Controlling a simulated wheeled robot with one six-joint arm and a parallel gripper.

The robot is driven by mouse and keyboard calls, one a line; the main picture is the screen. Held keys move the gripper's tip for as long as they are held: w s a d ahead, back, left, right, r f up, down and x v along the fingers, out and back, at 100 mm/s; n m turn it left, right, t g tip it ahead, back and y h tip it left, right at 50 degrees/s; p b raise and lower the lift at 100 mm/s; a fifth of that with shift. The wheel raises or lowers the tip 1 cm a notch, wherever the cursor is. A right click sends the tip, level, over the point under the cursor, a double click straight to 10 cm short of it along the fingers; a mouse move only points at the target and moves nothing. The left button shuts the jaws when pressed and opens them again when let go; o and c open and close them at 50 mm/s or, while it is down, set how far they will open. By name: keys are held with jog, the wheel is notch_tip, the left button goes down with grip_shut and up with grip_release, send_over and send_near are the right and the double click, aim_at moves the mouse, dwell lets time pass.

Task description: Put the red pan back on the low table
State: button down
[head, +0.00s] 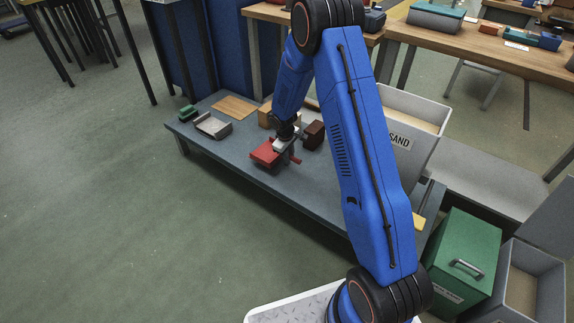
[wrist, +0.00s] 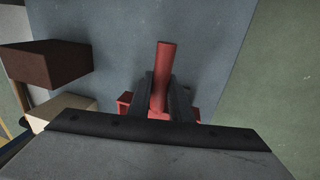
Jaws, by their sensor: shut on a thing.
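The red pan (head: 265,153) is at the low table (head: 310,195), over the grey-blue top near its front edge. My gripper (head: 285,150) comes down on it from above and is shut on it. In the wrist view the two dark fingers of my gripper (wrist: 160,88) close on either side of the red handle (wrist: 165,60), which sticks out past them. Most of the pan body is hidden behind my gripper in that view. I cannot tell whether the pan touches the tabletop or hangs just above it.
A grey tray-like piece (head: 213,125), a flat wooden board (head: 234,107) and a green block (head: 188,113) lie left. A grey SAND bin (head: 413,145) stands right. The front tabletop is clear.

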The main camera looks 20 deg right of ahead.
jog(key=shift+f, duration=2.4)
jog(key=c, duration=1.6)
grip_release()
jog(key=shift+f, duration=0.1)
